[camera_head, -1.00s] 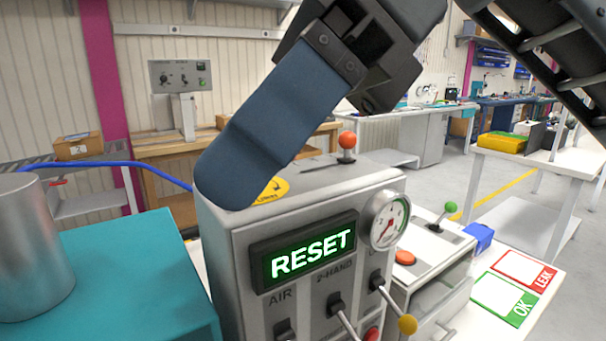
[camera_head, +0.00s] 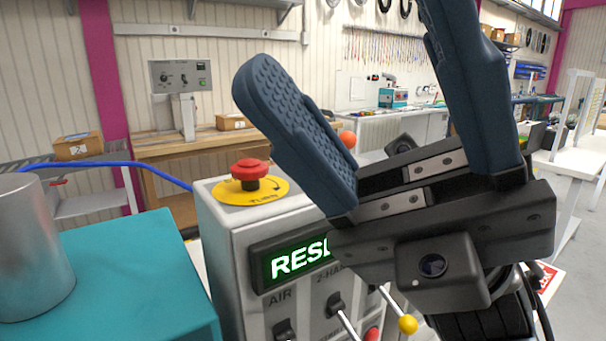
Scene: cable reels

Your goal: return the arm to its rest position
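My gripper (camera_head: 365,60) is raised in front of the grey control box, with its two blue padded fingers pointing up and spread wide apart. Nothing is between the fingers. Its black body hides the right part of the box, including the gauge and the end of the lit green RESET display (camera_head: 290,262). The grey control box (camera_head: 222,240) carries a red mushroom button (camera_head: 250,172) on a yellow ring at its top left, clear of the gripper. An orange-red ball knob (camera_head: 347,139) shows partly behind the left finger.
A teal block (camera_head: 135,265) with a metal cylinder (camera_head: 30,245) stands at the left. Levers stick out of the box front, one with a yellow knob (camera_head: 408,325) below my gripper. A blue cable (camera_head: 110,165) runs behind. A white table (camera_head: 575,160) stands at the right.

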